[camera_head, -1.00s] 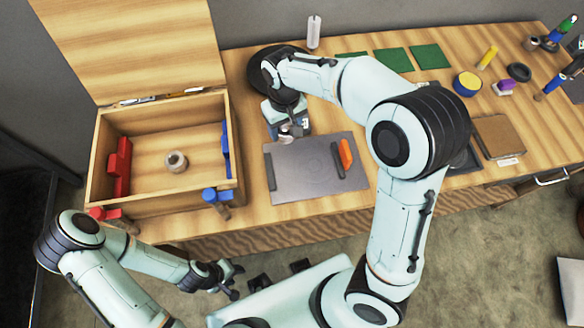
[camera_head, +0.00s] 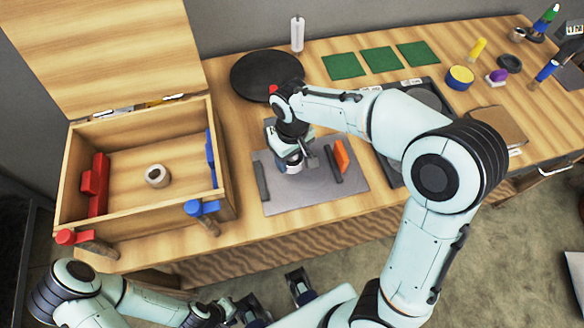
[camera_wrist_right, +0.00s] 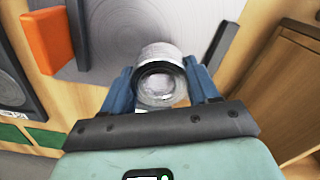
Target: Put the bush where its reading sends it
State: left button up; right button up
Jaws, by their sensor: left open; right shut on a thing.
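The bush, a short silver-grey hollow cylinder (camera_wrist_right: 160,75), is held between the blue fingers of my right gripper (camera_wrist_right: 163,88). In the head view my right gripper (camera_head: 292,164) is low over the grey plate (camera_head: 283,200), between its dark bar (camera_head: 262,181) and its orange block (camera_head: 341,156). The arm and gripper mostly hide the bush there; I cannot tell whether it touches the plate. My left gripper (camera_head: 222,312) is open and empty, low at the bottom edge, in front of the table.
An open wooden box (camera_head: 125,222) at left holds a similar ring (camera_head: 157,176), with red (camera_head: 95,186) and blue (camera_head: 211,158) parts on its walls. A black round plate (camera_head: 262,72) and green squares (camera_head: 344,66) lie behind.

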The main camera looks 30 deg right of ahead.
aim_at(292, 168)
jog(key=shift+f+b, duration=0.4)
jog(key=shift+f, duration=2.35)
jog(key=shift+f, duration=0.1)
jog(key=o, duration=1.4)
jog(key=shift+r, duration=0.2)
notch_tip(292, 168, up, 12)
jog(key=shift+f+p, duration=0.1)
jog(key=shift+p, duration=0.9)
